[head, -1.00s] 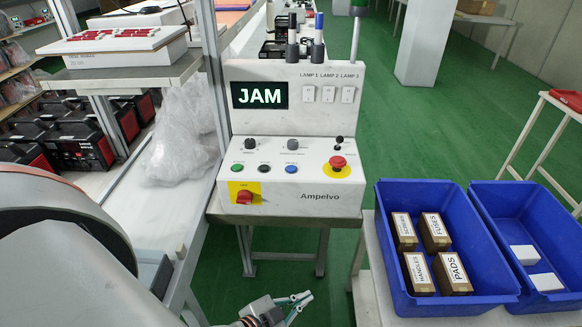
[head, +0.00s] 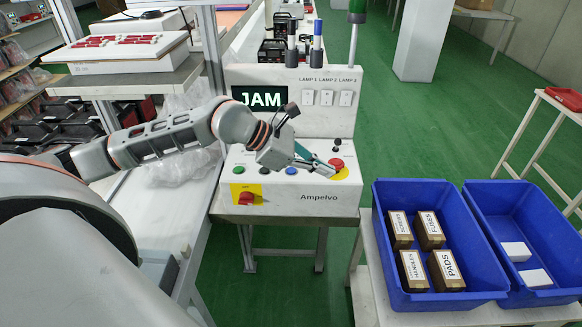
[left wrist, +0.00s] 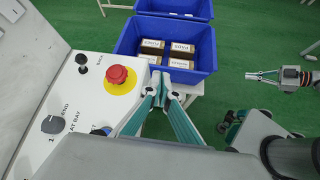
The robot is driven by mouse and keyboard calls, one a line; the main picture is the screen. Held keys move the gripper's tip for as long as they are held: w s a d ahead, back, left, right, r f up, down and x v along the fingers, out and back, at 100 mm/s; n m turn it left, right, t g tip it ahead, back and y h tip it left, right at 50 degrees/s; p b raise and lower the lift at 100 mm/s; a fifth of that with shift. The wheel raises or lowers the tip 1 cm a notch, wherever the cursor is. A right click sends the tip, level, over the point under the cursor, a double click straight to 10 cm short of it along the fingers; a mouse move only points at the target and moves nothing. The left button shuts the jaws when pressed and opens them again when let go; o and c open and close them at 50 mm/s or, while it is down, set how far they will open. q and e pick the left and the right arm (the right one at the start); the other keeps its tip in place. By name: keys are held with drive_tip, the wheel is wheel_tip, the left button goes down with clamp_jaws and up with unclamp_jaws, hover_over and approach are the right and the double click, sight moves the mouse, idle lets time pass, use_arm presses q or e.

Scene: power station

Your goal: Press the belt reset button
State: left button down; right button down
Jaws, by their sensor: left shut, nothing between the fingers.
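The control box (head: 330,200) has a lit "JAM" screen (head: 261,97). Its sloped panel carries a green button (head: 239,169), a black button (head: 264,170), a blue button (head: 291,170) and a red mushroom button (head: 337,163) on a yellow disc. My right gripper (left wrist: 262,76) shows there over the floor.
A red rotary switch (head: 245,198) sits on the box front. Black knobs and a small black-topped lever (head: 337,144) stand on the panel. Two blue bins (head: 440,298) with boxes are at right. A clear plastic bag (head: 175,172) lies left. Marker-like posts stand behind the box.

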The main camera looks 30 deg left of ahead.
sight(289, 171)
use_arm(q)
drive_tip(key=w+a+r+y, duration=0.1)
drive_tip(key=a+r+y, duration=0.1)
drive_tip(key=a, duration=0.4)
drive_tip(key=w+a+r+m+t+y, duration=0.1)
drive_tip(key=w+a+r+y, duration=0.1)
drive_tip(key=a, duration=0.4)
drive_tip(key=shift+r+t+y, duration=0.15)
drive_tip(key=shift+t+y, duration=0.15)
drive_tip(key=shift+y, duration=0.1)
wheel_tip(289, 171, down, 9)
drive_tip(key=b, duration=0.5)
drive_tip(key=shift+r, duration=0.15)
drive_tip(key=shift+d, duration=0.1)
idle(0.4)
drive_tip(key=shift+f+b, duration=0.5)
drive_tip(key=shift+b, duration=0.05)
